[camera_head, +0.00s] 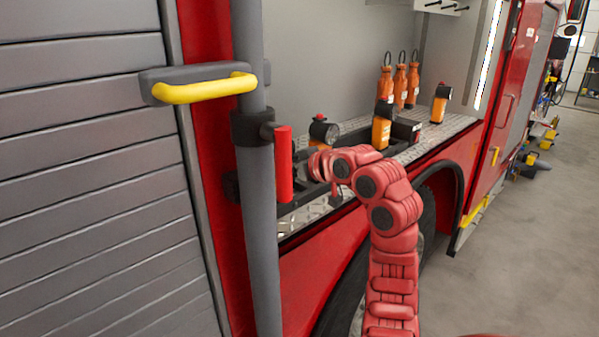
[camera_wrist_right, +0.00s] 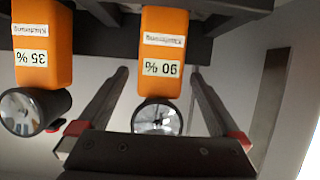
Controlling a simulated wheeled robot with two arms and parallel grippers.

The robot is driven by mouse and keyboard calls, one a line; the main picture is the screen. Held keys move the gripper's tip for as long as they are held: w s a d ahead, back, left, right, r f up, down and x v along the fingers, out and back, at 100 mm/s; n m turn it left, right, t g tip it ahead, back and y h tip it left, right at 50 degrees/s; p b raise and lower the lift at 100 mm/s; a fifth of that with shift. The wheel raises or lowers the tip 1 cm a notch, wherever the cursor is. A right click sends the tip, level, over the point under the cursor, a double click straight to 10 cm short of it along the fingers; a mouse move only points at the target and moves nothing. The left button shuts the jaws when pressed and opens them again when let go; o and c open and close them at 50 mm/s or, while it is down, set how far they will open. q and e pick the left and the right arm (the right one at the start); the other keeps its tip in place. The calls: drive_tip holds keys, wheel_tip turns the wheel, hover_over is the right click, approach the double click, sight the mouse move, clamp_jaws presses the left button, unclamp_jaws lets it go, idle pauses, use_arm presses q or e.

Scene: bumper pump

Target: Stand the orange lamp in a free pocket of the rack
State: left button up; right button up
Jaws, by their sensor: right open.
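Several orange lamps stand in the open truck compartment: one on the left (camera_head: 322,131), one in the middle (camera_head: 381,131) and one on the right (camera_head: 439,108). In the right wrist view, an orange lamp labelled 90 % (camera_wrist_right: 163,50) is between the fingers of my open right gripper (camera_wrist_right: 158,76), with a gap on both sides. A second orange lamp labelled 35 % (camera_wrist_right: 42,50) is beside it on the left. A dark rack bar (camera_wrist_right: 105,20) runs behind them. In the head view the rack (camera_head: 352,127) is partly hidden by my right arm. My left gripper is not visible.
Several orange bottles with loops (camera_head: 400,87) stand at the back of the shelf (camera_head: 452,125). A grey post (camera_head: 256,200) with a red handle (camera_head: 284,163) and a yellow grab bar (camera_head: 205,88) stand at left. Shelf surface is bare around the right lamp.

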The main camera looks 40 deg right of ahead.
drive_tip(key=b+v, duration=0.2)
drive_tip(key=v, duration=0.6)
drive_tip(key=shift+s, duration=0.35)
drive_tip(key=shift+d, duration=0.1)
